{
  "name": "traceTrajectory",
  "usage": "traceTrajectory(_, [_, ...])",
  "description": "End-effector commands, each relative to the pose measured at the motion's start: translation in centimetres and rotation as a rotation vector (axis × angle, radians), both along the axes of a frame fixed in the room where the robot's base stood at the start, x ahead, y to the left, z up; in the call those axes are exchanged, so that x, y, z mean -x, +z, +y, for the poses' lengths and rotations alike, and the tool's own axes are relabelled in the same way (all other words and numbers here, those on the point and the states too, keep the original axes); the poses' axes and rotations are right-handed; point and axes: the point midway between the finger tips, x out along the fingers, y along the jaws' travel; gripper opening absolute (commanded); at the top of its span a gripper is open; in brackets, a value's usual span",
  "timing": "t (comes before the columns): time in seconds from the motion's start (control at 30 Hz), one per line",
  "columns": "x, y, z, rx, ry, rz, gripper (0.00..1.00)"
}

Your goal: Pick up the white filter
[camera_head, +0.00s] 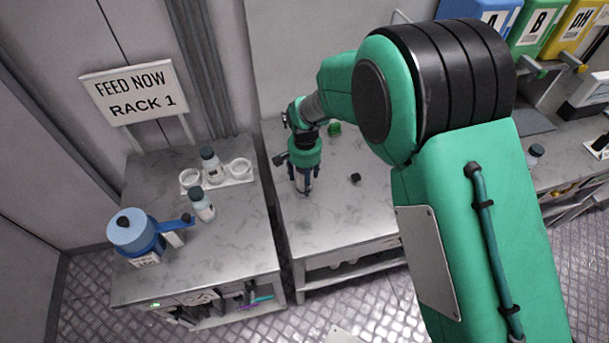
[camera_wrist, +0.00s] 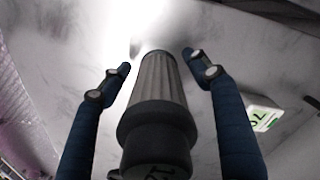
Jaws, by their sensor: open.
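My gripper (camera_wrist: 157,62) is open, with one blue finger on each side of the filter and a visible gap at both sides. In the head view my gripper (camera_head: 303,188) points down over the front left part of the middle table. Only a pale sliver of the filter shows there between the fingers.
A small green block (camera_head: 334,129) and a small black piece (camera_head: 355,178) lie on the middle table (camera_head: 350,215). A gap separates the tables.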

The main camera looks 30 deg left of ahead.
Motion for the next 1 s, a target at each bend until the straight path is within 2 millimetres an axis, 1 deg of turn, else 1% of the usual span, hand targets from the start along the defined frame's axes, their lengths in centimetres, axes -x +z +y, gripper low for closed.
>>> traceTrajectory(0.07, [0.0,0.0,0.0,0.000,0.000,0.000,0.62])
traceTrajectory(0.1, [0.0,0.0,0.0,0.000,0.000,0.000,0.54])
traceTrajectory(0.27, [0.0,0.0,0.0,0.000,0.000,0.000,0.22])
traceTrajectory(0.3, [0.0,0.0,0.0,0.000,0.000,0.000,0.14])
traceTrajectory(0.33, [0.0,0.0,0.0,0.000,0.000,0.000,0.12])
traceTrajectory(0.77, [0.0,0.3,0.0,0.000,0.000,0.000,0.12])
traceTrajectory(0.87, [0.0,0.8,0.0,0.000,0.000,0.000,0.12])
traceTrajectory(1.0, [0.0,2.2,0.0,-0.001,0.000,-0.001,0.12])
